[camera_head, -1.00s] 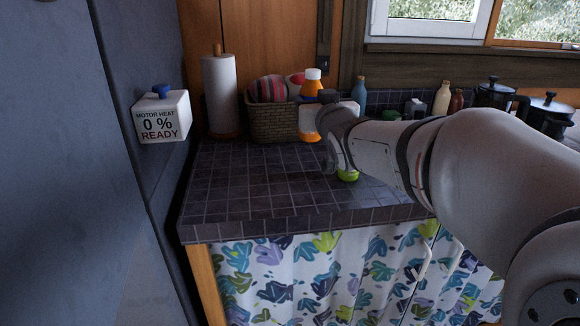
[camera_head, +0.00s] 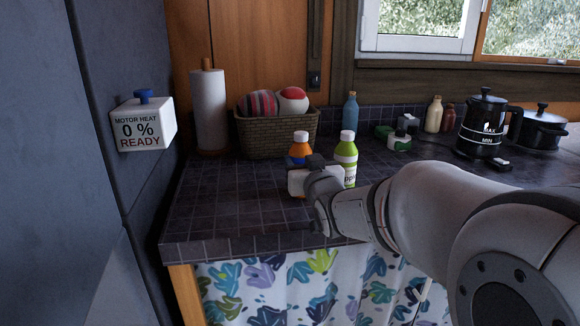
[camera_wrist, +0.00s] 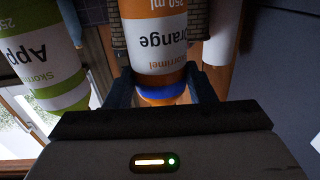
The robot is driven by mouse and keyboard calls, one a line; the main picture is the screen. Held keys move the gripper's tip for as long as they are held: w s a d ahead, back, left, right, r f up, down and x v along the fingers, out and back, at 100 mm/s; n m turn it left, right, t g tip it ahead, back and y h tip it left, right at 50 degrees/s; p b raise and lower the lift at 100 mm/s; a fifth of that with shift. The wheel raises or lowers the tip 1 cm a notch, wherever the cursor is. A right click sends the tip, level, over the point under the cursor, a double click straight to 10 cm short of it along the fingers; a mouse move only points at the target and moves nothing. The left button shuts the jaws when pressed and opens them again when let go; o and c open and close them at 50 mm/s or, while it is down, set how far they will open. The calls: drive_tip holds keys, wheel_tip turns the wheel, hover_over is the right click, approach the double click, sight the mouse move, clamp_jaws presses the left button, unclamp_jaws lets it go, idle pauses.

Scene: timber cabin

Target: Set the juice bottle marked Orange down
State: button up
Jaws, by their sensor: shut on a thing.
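The juice bottle marked Orange (camera_head: 299,149) has an orange body, a white cap and a white label. It stands upright at the counter's left part, in front of the basket. My gripper (camera_head: 311,172) is shut on it and hides part of it. In the wrist view the Orange bottle (camera_wrist: 158,45) sits between both fingers (camera_wrist: 160,92), its label readable upside down.
A green juice bottle with a white label (camera_head: 346,150) stands close right of the Orange bottle; it shows in the wrist view too (camera_wrist: 45,55). Behind are a wicker basket (camera_head: 275,137) and a paper roll (camera_head: 209,110). The counter's front left is clear.

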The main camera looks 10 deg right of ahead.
drive_tip(key=shift+f+b, duration=0.35)
drive_tip(key=shift+b, duration=0.05)
drive_tip(key=shift+s+f, duration=0.1)
drive_tip(key=shift+s+f+b, duration=0.1)
drive_tip(key=shift+f+b, duration=0.2)
drive_tip(key=shift+b, duration=0.1)
drive_tip(key=o, duration=1.3)
drive_tip(key=shift+f, duration=0.15)
drive_tip(key=shift+r+p, duration=0.6)
drive_tip(key=shift+p, duration=0.25)
drive_tip(key=s, duration=0.7)
drive_tip(key=shift+d+r+p, duration=0.25)
drive_tip(key=shift+d+p, duration=0.05)
drive_tip(key=shift+p, duration=0.05)
